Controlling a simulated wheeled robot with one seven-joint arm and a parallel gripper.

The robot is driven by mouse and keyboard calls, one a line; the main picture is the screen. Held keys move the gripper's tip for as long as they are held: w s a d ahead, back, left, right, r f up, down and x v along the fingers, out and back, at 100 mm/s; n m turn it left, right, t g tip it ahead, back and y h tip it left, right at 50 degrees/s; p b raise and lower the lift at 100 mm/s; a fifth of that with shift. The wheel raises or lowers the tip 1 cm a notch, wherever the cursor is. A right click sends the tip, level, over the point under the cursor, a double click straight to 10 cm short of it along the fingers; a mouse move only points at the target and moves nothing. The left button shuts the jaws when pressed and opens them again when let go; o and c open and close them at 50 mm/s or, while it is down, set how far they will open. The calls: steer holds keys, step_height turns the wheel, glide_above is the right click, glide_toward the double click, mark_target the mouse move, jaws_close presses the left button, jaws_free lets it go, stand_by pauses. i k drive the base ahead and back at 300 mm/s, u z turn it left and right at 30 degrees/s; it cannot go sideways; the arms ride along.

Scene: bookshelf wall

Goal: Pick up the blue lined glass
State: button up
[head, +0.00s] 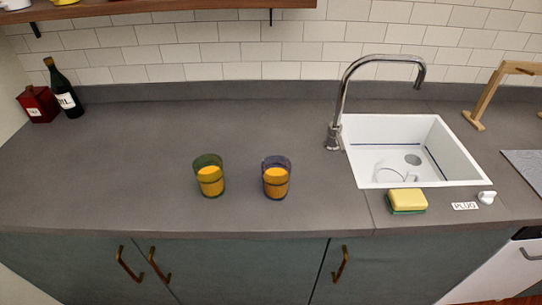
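Two glasses with orange contents stand upright on the grey countertop (130,170), left of the sink. The blue lined glass (276,178) is the right one, with a bluish-purple rim. The other glass (209,176) has a green rim and stands a short way to its left, apart from it. My gripper is not in view.
A white sink (455,165) with a tall chrome faucet (345,100) is to the right. A yellow-green sponge (406,201) lies at the sink's front edge. A dark bottle (66,92) and red box (39,104) stand at the back left. The counter around the glasses is clear.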

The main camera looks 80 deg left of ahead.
mark_target(276, 171)
steer(key=u, duration=3.05)
